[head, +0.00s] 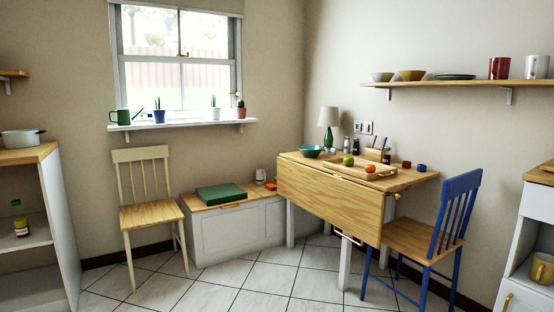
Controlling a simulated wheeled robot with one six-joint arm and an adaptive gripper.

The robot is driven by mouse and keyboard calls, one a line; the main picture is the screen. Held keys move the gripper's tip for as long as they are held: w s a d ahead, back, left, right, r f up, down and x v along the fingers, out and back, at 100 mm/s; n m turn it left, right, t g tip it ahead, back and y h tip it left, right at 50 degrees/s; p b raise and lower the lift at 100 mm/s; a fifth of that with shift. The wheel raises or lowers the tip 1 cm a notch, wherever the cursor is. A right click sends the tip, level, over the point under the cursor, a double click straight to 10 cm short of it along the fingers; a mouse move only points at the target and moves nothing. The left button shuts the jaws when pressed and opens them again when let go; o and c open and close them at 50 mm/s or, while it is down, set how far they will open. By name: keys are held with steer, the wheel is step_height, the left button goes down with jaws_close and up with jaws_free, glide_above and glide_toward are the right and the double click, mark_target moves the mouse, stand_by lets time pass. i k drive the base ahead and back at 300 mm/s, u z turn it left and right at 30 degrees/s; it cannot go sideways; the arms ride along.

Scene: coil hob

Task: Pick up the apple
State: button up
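A green round fruit that looks like the apple (348,160) sits on a wooden tray (381,177) on the drop-leaf table (330,187) at right of centre. An orange fruit (370,168) lies on the same tray, to the right of the apple. My gripper is not in view.
A teal bowl (311,151), a green lamp (328,128) and small jars stand at the table's back left. A blue chair (441,226) stands at the table's right, a cream chair (150,212) at left. A white bench (236,232) is beside the table. The tiled floor in front is clear.

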mark_target(349, 161)
steer(key=u, duration=0.5)
steer(key=i, duration=1.75)
steer(key=z, duration=0.25)
steer(key=i, duration=1.1)
steer(key=z, duration=0.9)
